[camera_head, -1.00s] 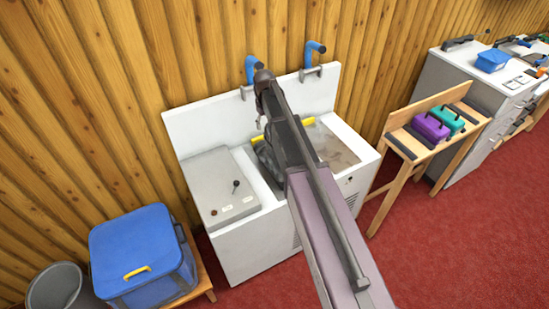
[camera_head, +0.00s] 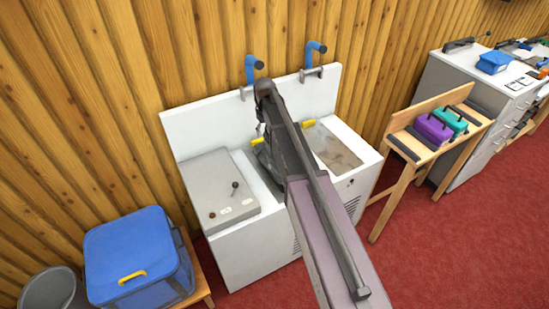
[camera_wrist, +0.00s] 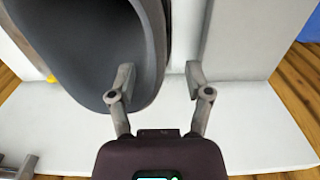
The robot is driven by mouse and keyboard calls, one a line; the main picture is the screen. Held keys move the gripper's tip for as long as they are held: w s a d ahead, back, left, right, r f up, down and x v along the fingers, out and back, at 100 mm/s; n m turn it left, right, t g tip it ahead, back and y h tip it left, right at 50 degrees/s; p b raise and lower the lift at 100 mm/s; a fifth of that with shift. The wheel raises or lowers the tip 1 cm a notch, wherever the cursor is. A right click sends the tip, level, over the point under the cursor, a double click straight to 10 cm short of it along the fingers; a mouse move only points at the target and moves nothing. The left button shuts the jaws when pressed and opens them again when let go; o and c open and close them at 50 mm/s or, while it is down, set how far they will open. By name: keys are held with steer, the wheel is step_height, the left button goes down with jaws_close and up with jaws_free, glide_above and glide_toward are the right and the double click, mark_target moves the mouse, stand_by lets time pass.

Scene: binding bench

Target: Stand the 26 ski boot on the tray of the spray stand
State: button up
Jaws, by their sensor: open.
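I cannot pick out a ski boot marked 26 in either view. A white stand (camera_head: 240,245) with a back panel is by the wall in the head view; I cannot tell whether it is the spray stand. A dark grey rounded piece (camera_head: 265,158) shows on it, partly behind my arm. In the wrist view a large dark grey rounded shell (camera_wrist: 95,45) fills the upper left; I cannot tell what it is. My gripper (camera_wrist: 160,72) is open, its fingers apart by the shell's right edge, with nothing seen gripped. My arm hides the gripper in the head view.
The white stand has a grey lid (camera_head: 212,190), an open basin (camera_head: 335,150) and two blue-topped fittings (camera_head: 316,50). A blue cooler box (camera_head: 135,255) is at lower left, by a grey bin (camera_head: 50,290). A wooden bench (camera_head: 405,165) holds purple (camera_head: 433,130) and teal boxes.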

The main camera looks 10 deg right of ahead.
jaws_close()
steer(key=shift+r+p, duration=0.25)
steer(key=shift+p, duration=0.05)
stand_by(0.4)
steer(key=shift+r+p, duration=1.55)
steer(key=s+r+p, duration=0.1)
steer(key=s, duration=1.5)
steer(key=shift+d+r, duration=0.2)
